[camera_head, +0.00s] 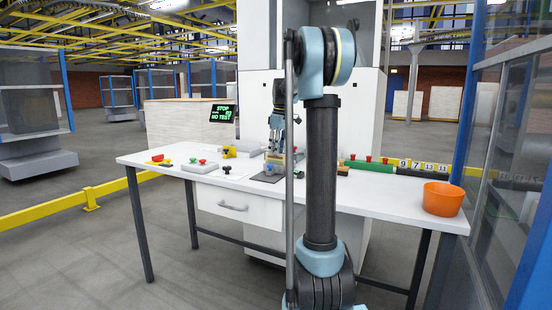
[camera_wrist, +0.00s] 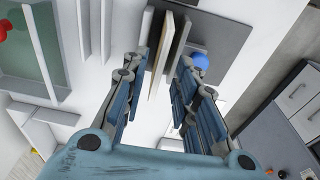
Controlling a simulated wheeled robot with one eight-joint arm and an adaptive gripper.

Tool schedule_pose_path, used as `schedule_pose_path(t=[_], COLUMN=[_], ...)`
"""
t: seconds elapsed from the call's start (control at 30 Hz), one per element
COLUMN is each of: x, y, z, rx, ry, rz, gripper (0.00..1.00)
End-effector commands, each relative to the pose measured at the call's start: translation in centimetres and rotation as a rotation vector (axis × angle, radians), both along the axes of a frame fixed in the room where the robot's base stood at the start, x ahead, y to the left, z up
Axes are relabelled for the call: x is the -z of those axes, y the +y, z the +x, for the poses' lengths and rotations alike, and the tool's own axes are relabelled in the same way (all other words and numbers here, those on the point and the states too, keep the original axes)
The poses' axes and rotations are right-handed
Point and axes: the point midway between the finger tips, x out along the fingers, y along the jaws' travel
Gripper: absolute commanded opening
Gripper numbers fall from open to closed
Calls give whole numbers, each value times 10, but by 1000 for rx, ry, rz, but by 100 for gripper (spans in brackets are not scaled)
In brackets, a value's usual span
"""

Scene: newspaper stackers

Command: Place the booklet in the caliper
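My gripper (camera_wrist: 166,62) points down over the table with its two blue fingers apart. Thin upright beige and dark slabs (camera_wrist: 163,48) stand between and just beyond the fingertips, over a dark grey plate (camera_wrist: 215,22). I cannot tell whether the fingertips touch them, or which of them is the booklet or the caliper. In the head view my gripper (camera_head: 276,141) is low over a small tan upright piece (camera_head: 274,161) by the dark plate (camera_head: 268,178). My own arm hides part of this area.
A blue ball-shaped knob (camera_wrist: 201,61) is close beside the right finger. A yellow part (camera_head: 229,152) and red-knobbed pieces stand left on the white table (camera_head: 330,193). A green bar (camera_head: 369,165), number blocks (camera_head: 423,167) and an orange bowl (camera_head: 442,199) are right.

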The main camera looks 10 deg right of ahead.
Motion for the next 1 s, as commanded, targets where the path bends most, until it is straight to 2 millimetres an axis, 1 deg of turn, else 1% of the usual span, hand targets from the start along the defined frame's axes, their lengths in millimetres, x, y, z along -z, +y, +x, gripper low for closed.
schedule_pose_path(t=[0.03,0.2,0.33,0.5,0.73,0.8,0.87,0.97,1.0], x=[-11,-43,-62,-77,-82,-81,-79,-73,-69], y=[-1,-4,-6,-7,-8,-7,-7,-5,-4], z=[-1,-3,-5,-6,-7,-12,-21,-45,-57], rx=[1,1,1,1,2,10,25,71,95], ry=[0,0,0,0,0,-1,-1,-3,-4], rz=[0,0,0,0,0,0,0,-1,-1], gripper=[27,27,27,27,27,27,27,27,27])
